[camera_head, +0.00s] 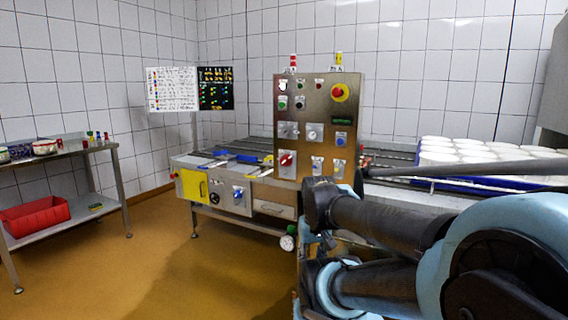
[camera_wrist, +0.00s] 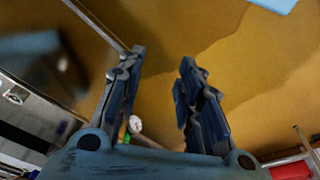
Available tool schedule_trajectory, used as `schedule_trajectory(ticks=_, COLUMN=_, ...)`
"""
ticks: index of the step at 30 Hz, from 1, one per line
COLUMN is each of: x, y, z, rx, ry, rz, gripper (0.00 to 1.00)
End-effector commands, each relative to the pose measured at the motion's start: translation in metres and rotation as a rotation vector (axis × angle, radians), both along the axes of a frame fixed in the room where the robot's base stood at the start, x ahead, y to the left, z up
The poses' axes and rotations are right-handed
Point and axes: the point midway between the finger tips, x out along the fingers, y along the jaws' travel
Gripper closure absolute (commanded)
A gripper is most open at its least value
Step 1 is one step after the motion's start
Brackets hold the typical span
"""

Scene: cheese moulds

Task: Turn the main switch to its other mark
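The steel control panel (camera_head: 313,128) stands upright at the middle of the head view. A large red rotary switch (camera_head: 287,162) on a pale plate sits at its lower left; it looks like the main switch. Its handle looks tilted, but the marks around it are too small to read. My gripper (camera_wrist: 163,62) is open and empty in the wrist view, its two fingers apart above the tan floor. In the head view my arm reaches in from the right, below and right of the switch; the fingers cannot be made out there.
A red emergency button (camera_head: 338,92) and several smaller knobs share the panel. A lower box carries a blue rotary knob (camera_head: 238,194) and a yellow plate (camera_head: 192,186). White moulds (camera_head: 450,150) stand at right. A side table (camera_head: 60,153) is at left; floor between is free.

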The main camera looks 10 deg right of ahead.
Motion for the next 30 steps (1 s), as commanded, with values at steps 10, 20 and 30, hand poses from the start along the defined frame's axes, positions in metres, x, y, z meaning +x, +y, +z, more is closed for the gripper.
schedule_trajectory(ticks=10, x=-0.007, y=-0.001, z=0.004, rx=-0.004, ry=-0.010, rz=-0.002, gripper=0.47)
schedule_trajectory(ticks=20, x=0.041, y=-0.028, z=0.028, rx=-0.152, ry=-0.065, rz=-0.122, gripper=0.47)
schedule_trajectory(ticks=30, x=0.134, y=-0.057, z=0.066, rx=-0.361, ry=-0.242, rz=-0.300, gripper=0.47)
